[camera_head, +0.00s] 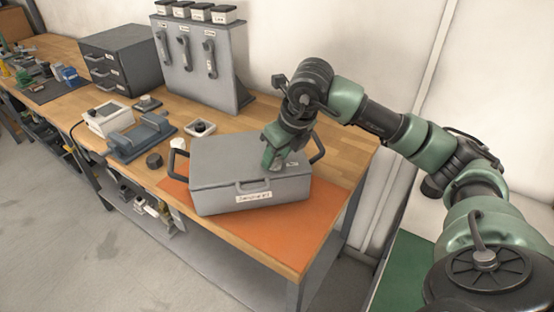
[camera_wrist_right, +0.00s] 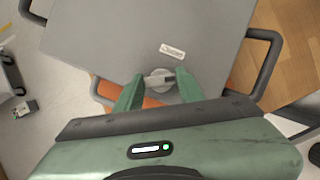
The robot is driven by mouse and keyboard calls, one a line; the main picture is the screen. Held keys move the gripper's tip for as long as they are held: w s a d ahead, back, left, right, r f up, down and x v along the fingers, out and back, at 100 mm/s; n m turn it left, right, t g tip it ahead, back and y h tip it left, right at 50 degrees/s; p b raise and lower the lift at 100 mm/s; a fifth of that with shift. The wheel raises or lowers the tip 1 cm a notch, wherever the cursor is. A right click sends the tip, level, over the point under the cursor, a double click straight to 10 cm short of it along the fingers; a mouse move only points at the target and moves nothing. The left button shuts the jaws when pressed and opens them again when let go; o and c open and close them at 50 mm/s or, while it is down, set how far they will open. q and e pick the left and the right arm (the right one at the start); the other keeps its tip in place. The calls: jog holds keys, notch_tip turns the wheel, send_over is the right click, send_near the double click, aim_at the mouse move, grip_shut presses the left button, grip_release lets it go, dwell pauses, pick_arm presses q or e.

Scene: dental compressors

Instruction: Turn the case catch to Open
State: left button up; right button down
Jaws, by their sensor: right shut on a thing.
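The grey case (camera_head: 225,165) sits closed on the orange mat (camera_head: 285,235). It has a front handle, side handles and a front label. My right gripper (camera_head: 272,160) reaches down onto the lid near its right side. In the right wrist view, the fingers of my right gripper (camera_wrist_right: 159,88) are shut on the catch (camera_wrist_right: 158,78), a small light grey round part with a raised bar. A white label (camera_wrist_right: 172,51) lies on the lid beside it; its text is too small to read. The fingers partly hide the catch. My left gripper is not in view.
Behind the case stands a grey panel (camera_head: 190,75) with several handles and labelled boxes on top. A dark drawer unit (camera_head: 120,58), a grey-blue fixture (camera_head: 142,138) and a small white tray (camera_head: 200,128) are to the left. The bench is bare at the right back.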

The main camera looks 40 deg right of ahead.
jog(key=m+h+b, duration=0.1)
jog(key=m, duration=0.2)
jog(key=shift+a, duration=0.2)
jog(key=shift+m+h+b, duration=0.4)
jog(key=shift+m+h, duration=0.2)
jog(key=shift+m, duration=0.9)
jog(key=c, duration=0.9)
grip_release()
jog(key=shift+g, duration=0.3)
